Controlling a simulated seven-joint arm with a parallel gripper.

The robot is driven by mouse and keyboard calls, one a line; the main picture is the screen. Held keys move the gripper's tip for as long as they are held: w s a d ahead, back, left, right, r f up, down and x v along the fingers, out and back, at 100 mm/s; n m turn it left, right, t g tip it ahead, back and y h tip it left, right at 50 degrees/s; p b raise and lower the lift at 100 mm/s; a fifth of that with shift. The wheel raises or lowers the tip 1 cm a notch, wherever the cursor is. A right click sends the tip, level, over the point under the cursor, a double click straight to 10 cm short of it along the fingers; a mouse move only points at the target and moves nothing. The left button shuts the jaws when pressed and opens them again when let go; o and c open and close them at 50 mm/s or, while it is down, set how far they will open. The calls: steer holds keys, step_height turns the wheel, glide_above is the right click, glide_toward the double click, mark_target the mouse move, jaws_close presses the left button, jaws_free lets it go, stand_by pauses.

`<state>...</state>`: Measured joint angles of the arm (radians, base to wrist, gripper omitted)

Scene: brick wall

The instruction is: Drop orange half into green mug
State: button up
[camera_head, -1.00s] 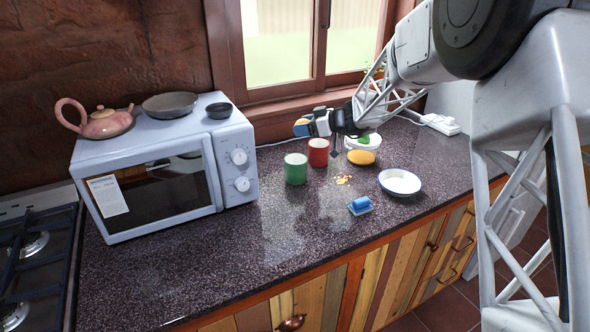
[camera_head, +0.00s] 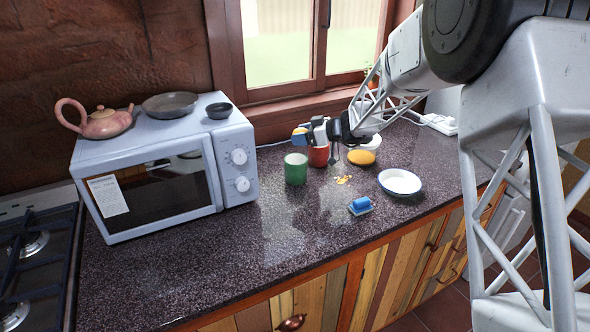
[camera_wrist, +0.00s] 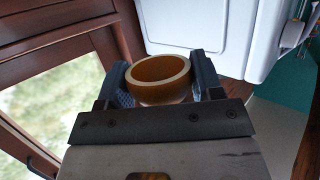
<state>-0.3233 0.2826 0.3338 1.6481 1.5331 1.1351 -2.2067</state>
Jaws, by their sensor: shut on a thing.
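In the wrist view the orange half (camera_wrist: 160,78) sits between the two fingers as a round orange-brown piece with a pale rim. The green mug (camera_head: 296,174) stands upright on the counter, below and slightly left of the gripper. The held piece is above the mug's height and apart from it. The inside of the mug is mostly hidden.
A red mug (camera_head: 319,157) stands just right of the green mug, partly under my gripper. A yellow-orange rounded thing (camera_head: 362,158), a white bowl (camera_head: 400,184) and a blue brush or sponge (camera_head: 360,205) lie farther right. The microwave (camera_head: 160,175) is left. The front counter is clear.

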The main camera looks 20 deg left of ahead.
steer(key=shift+f, duration=1.8)
steer(key=o, duration=1)
steer(key=shift+d, duration=0.1)
steer(key=shift+v, duration=3.8)
steer(key=shift+r, duration=0.1)
